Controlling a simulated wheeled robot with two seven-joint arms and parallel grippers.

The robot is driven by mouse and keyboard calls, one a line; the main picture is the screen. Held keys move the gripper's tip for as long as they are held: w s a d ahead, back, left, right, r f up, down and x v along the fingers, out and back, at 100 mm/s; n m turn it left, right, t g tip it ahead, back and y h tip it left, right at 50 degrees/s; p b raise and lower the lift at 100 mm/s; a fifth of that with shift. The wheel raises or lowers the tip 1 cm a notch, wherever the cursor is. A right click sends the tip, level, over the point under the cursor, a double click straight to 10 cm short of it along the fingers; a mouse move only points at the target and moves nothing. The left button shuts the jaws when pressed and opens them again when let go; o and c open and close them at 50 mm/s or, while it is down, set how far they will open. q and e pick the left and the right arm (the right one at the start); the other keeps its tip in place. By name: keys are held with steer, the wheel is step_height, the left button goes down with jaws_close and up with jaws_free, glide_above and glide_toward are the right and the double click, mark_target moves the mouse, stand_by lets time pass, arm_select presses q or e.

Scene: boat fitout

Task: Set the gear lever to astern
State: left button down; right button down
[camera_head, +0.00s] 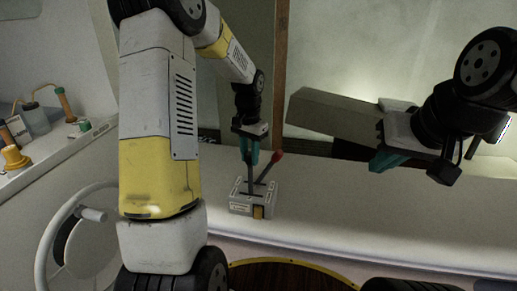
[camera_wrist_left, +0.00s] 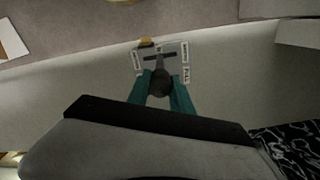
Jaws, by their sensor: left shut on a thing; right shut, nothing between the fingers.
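The control box (camera_head: 240,207) is small and grey, sits on the white console and carries two levers. The gear lever (camera_head: 250,181) stands nearly upright, its top between the teal fingers of my left gripper (camera_head: 249,156). In the left wrist view, my left gripper (camera_wrist_left: 160,92) is shut on its dark round knob (camera_wrist_left: 160,82), with the labelled box (camera_wrist_left: 176,57) beyond. The other lever, with a red knob (camera_head: 277,155), leans right beside it. My right gripper (camera_head: 386,162) is shut and empty, well right of the box.
A steering wheel (camera_head: 48,243) is at the lower left. A side shelf holds orange and yellow items (camera_head: 15,157) and a jar (camera_head: 36,118). A wooden post (camera_head: 280,80) stands behind the console. The console top (camera_head: 360,210) right of the box is clear.

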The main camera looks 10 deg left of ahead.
arm_select(q)
steer(key=shift+d, duration=0.15)
stand_by(0.3)
steer(key=shift+d+y, duration=0.4)
steer(key=shift+d, duration=0.2)
steer(key=d+f+y, duration=0.3)
steer(key=d+y, duration=0.1)
steer(key=d, duration=0.5)
steer(key=shift+s, duration=0.25)
steer(key=shift+f, duration=0.15)
steer(key=c, duration=1.1)
jaws_free()
